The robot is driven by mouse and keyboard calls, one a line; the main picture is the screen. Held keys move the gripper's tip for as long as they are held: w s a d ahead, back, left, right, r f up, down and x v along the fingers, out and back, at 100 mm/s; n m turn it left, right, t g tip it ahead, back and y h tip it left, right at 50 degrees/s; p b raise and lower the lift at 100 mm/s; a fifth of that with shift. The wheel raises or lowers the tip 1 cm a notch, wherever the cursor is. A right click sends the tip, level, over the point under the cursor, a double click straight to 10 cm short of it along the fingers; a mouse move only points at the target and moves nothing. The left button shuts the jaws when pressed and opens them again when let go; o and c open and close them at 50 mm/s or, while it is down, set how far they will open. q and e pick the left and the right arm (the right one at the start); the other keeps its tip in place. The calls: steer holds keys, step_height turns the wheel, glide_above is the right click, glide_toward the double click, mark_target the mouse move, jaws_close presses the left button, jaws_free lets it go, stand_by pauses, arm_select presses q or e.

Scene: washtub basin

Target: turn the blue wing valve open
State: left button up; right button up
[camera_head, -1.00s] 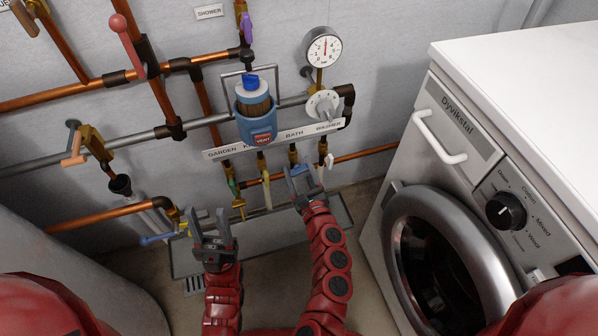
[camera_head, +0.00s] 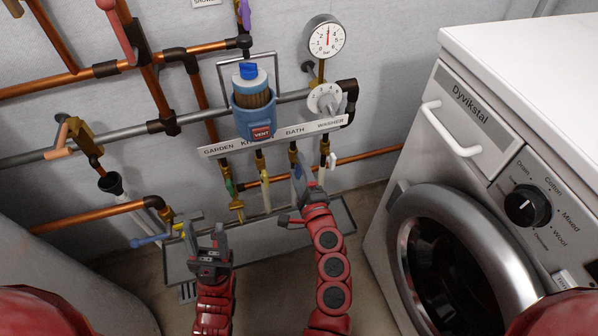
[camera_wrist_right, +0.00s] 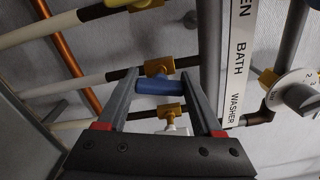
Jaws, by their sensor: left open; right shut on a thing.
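The blue wing valve (camera_head: 296,172) is on the pipe under the BATH label. In the head view my right gripper (camera_head: 303,176) is at it and partly covers it. In the right wrist view the blue wing handle (camera_wrist_right: 159,87) lies crosswise between the two fingertips, in front of a brass valve body (camera_wrist_right: 160,67); the right gripper (camera_wrist_right: 158,86) is shut on it. My left gripper (camera_head: 205,236) is open and empty, low and to the left, over the tray (camera_head: 258,246).
A blue lever (camera_head: 150,240) is at lower left. The washing machine (camera_head: 455,205) stands at right.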

steer(key=shift+n+b, duration=0.3)
steer(key=shift+n, duration=1.3)
steer(key=o, duration=1.4)
steer(key=shift+c, duration=0.2)
steer(key=shift+s+f, duration=0.1)
